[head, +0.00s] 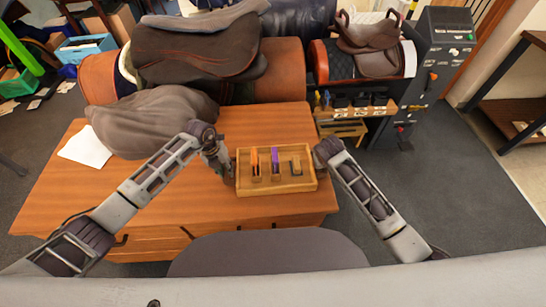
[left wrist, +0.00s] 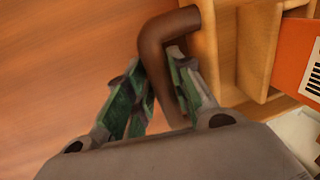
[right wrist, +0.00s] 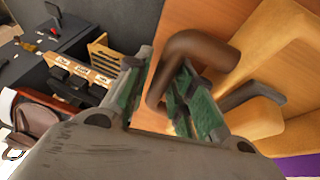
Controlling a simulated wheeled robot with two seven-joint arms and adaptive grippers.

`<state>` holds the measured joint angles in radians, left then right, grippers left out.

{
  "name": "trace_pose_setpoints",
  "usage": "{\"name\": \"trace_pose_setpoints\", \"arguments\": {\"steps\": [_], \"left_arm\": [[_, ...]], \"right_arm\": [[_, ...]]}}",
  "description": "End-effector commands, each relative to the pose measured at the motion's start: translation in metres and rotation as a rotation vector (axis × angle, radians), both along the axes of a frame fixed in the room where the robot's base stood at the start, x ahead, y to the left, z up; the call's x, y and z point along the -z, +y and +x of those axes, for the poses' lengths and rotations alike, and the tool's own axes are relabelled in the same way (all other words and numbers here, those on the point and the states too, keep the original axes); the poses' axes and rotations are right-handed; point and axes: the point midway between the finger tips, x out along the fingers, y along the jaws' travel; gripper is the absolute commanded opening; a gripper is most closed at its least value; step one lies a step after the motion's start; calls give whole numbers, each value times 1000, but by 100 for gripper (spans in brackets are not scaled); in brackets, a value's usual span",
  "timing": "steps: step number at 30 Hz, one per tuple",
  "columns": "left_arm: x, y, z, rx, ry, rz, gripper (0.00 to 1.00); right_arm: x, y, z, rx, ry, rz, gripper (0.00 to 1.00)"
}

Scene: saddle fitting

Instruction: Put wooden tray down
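The wooden tray (head: 277,191) is at the right part of the wooden desk, level; I cannot tell whether its underside touches the desktop. It holds an orange item (head: 254,161), a purple item (head: 275,158) and a dark item (head: 296,165) in its compartments. My left gripper (head: 229,171) is at the tray's left end, its fingers closed around a brown handle (left wrist: 152,48). My right gripper (head: 323,158) is at the right end, its fingers closed around the other brown handle (right wrist: 200,45).
The wooden desk (head: 75,200) has free room left of the tray. A grey-brown cover (head: 150,122) and white paper (head: 86,147) lie on it. Saddles on stands (head: 195,50) are behind. A dark machine (head: 440,60) stands back right. A chair back (head: 265,252) is in front.

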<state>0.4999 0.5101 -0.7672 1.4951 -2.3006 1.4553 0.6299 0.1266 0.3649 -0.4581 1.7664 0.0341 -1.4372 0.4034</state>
Motion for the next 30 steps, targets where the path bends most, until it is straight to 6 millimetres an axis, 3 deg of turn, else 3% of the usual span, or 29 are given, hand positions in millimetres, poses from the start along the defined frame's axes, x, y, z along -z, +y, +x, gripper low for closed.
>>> {"name": "trace_pose_setpoints", "arguments": {"steps": [3, 17, 30], "left_arm": [[-1, -1, 0, 1, 0, -1, 38], [-7, -1, 0, 3, -2, -4, 38], [-49, 7, 0, 2, -2, -3, 38]], "right_arm": [[0, 1, 0, -1, 0, 2, 39], [0, 3, -1, -5, 0, 6, 39], [0, 4, -1, -5, 0, 7, 39]]}}
